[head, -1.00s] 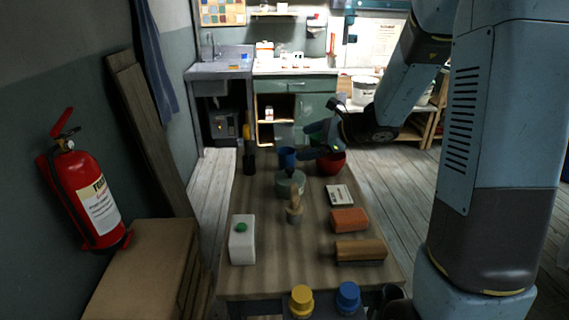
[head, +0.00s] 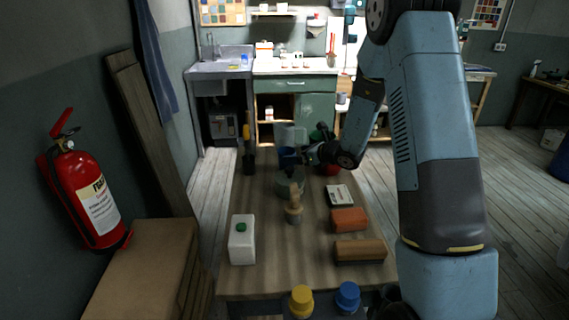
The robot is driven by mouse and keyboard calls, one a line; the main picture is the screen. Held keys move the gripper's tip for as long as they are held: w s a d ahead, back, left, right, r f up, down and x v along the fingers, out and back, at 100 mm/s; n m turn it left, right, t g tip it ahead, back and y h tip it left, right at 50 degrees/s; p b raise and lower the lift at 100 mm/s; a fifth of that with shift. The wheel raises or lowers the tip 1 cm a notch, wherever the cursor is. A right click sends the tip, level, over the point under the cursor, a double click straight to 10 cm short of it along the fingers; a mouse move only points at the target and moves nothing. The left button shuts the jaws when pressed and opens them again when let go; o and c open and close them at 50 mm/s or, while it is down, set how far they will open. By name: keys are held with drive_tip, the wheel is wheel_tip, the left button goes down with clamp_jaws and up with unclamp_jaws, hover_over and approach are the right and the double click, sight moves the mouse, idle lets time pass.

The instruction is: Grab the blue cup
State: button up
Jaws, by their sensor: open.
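The blue cup (head: 287,160) stands toward the far end of the wooden table (head: 265,265), behind a round grey-green pot (head: 290,183). It is small and dark in the head view, and partly covered by my gripper. My gripper (head: 298,155) reaches in from the right, with its fingers at the cup's right side near its upper part. The jaws are open. I cannot tell whether the fingers touch the cup or reach around it.
A red bowl (head: 331,170) is partly hidden by my wrist. The left middle of the table is clear.

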sight(286, 151)
drive_tip(key=shift+f+x, duration=0.1)
drive_tip(key=shift+x, duration=1.55)
drive_tip(key=shift+f+x, duration=0.15)
drive_tip(key=shift+x, duration=1.5)
drive_tip(key=shift+s+d, duration=0.1)
drive_tip(key=shift+d, duration=0.05)
drive_tip(key=shift+c, duration=0.4)
